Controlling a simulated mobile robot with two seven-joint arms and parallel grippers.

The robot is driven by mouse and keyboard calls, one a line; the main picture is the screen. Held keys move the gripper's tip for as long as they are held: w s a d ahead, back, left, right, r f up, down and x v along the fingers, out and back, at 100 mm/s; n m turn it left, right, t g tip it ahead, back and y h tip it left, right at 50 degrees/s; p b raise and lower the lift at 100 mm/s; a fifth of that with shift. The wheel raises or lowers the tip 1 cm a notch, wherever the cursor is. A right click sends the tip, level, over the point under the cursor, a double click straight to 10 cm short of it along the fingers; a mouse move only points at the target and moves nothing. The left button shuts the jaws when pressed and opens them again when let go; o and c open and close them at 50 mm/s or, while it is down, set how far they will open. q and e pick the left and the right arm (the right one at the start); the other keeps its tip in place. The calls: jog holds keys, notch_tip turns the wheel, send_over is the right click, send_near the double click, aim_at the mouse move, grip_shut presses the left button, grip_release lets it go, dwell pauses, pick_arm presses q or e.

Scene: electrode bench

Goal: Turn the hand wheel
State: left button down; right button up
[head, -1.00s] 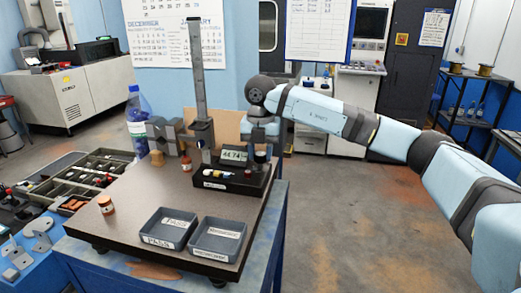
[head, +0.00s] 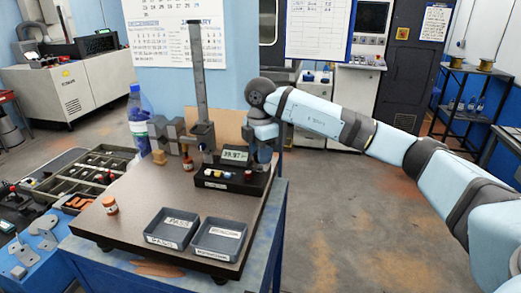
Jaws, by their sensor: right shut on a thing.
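My right gripper (head: 262,160) points down at the right end of the base, just right of the display. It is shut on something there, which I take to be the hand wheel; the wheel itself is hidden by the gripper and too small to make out. My left gripper is not in view.
Two grey labelled trays (head: 196,258) lie at the front of the plate (head: 140,212). A small orange-brown jar (head: 110,205), a blue bottle (head: 139,125) and grey blocks (head: 168,130) stand to the left. A compartment tray (head: 95,170) lies further left. Open floor lies right of the bench.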

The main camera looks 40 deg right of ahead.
jog(key=shift+r+m, duration=0.1)
jog(key=shift+m, duration=0.6)
jog(key=o, duration=0.9)
